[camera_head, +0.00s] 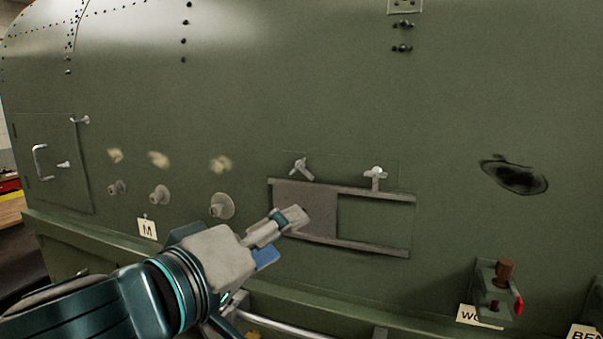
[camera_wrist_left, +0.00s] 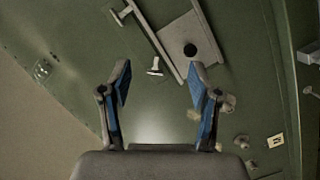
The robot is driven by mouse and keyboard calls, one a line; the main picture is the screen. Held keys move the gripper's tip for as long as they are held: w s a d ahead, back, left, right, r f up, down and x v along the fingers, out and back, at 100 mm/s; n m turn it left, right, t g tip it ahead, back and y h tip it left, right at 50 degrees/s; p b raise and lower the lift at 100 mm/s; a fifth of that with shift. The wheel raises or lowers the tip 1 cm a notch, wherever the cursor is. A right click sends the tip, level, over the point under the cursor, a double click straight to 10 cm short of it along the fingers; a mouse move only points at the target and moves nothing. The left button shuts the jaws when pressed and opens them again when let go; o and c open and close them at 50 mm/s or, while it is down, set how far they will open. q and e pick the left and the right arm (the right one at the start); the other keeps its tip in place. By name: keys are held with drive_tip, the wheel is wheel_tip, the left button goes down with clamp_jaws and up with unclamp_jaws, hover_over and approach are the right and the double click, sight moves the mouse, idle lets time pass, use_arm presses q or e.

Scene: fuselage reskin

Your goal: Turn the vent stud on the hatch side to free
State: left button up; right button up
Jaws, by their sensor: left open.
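Two pale vent studs with cross handles stand above a railed vent opening in the green fuselage skin. The hatch-side vent stud (camera_head: 302,168) is the left one in the head view, with its handle slanted. The other stud (camera_head: 376,176) has its bar about level. A grey vent plate (camera_head: 318,199) covers the left part of the opening. My left gripper (camera_head: 290,218) is open and empty, in front of the plate and below the hatch-side stud in the picture. In the left wrist view this stud (camera_wrist_left: 155,67) appears between the open fingertips (camera_wrist_left: 161,78), apart from both.
The hatch (camera_head: 60,165) with its handle is at far left. Several round grey knobs (camera_head: 222,206) stick out between hatch and vent, above an M label (camera_head: 147,228). A bracket with a brown cylinder (camera_head: 506,271) is at lower right, below a dark scorched hole (camera_head: 516,178).

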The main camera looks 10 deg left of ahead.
use_arm(q)
drive_tip(key=s+a+r+n+t+y, duration=0.2)
drive_tip(key=a+r+y, duration=0.15)
drive_tip(key=a, duration=0.25)
drive_tip(key=p, duration=0.4)
approach(299, 167)
drive_tip(key=w, duration=0.2)
drive_tip(key=shift+m, duration=0.3)
drive_tip(key=w+p, duration=0.1)
drive_tip(key=w, duration=0.4)
drive_tip(key=shift+w+d+f+p, duration=0.15)
drive_tip(key=shift+w+d+p, duration=0.1)
drive_tip(key=shift+p, duration=0.15)
drive_tip(key=shift+w, duration=0.2)
drive_tip(key=shift+w+f, duration=0.15)
drive_tip(key=shift+d, duration=0.3)
drive_tip(key=shift+c, duration=0.4)
drive_tip(key=shift+d, duration=0.2)
drive_tip(key=c, duration=1.1)
drive_tip(key=shift+o, duration=0.2)
drive_tip(key=shift+a, duration=0.1)
use_arm(e)
drive_tip(key=r, duration=0.5)
drive_tip(key=shift+w+a+r, duration=0.35)
drive_tip(key=shift+r, duration=0.05)
